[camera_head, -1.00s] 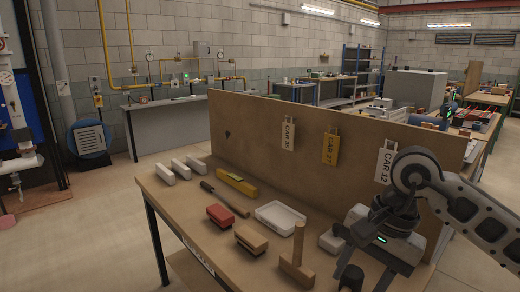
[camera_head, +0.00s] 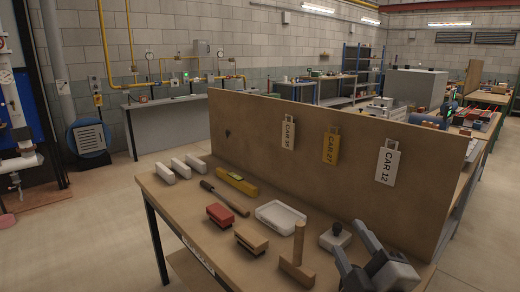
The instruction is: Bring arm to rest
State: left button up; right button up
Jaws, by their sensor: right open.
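My right gripper (camera_head: 352,242) is at the lower right of the head view, over the front right part of the workbench (camera_head: 185,225). Its two dark fingers stand apart and I see nothing between them. Its light grey body is partly cut off by the bottom edge. A white block with a dark round knob (camera_head: 335,236) sits on the bench just beyond the fingers; the gripper appears apart from it. My left gripper is not in view.
On the bench are white blocks (camera_head: 181,168), a yellow level (camera_head: 237,183), a long dark tool (camera_head: 223,198), a red-topped block (camera_head: 220,215), a tan-topped block (camera_head: 251,239), a white tray (camera_head: 281,217) and a wooden T-shaped tool (camera_head: 297,252). A tall board (camera_head: 260,140) with tags stands behind.

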jog(key=s+d+f+m+g+h, duration=0.2)
jog(key=s+f+m+g, duration=0.2)
jog(key=f, duration=0.3)
jog(key=s+d+f+m+g+h, duration=0.1)
jog(key=s+d+f+m+g, duration=0.25)
jog(key=f, duration=0.45)
jog(key=s+f+m+g, duration=0.5)
jog(key=s+f+g, duration=0.35)
jog(key=s, duration=0.65)
jog(key=w+a+f+t+y+b, duration=0.1)
jog(key=w+a+f+t+b, duration=0.2)
jog(key=f+b, duration=0.2)
jog(key=w+a+f+t+y+b, duration=0.2)
jog(key=w+a+f+t+b, duration=0.1)
jog(key=f, duration=0.6)
jog(key=shift+w+a+t+y+b, duration=0.35)
jog(key=shift+t+b, duration=0.35)
jog(key=shift+b, duration=0.35)
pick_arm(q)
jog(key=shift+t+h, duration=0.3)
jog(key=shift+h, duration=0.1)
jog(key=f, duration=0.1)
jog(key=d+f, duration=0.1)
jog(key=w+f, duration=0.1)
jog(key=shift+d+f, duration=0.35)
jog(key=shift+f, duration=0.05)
pick_arm(e)
jog(key=shift+c, duration=0.3)
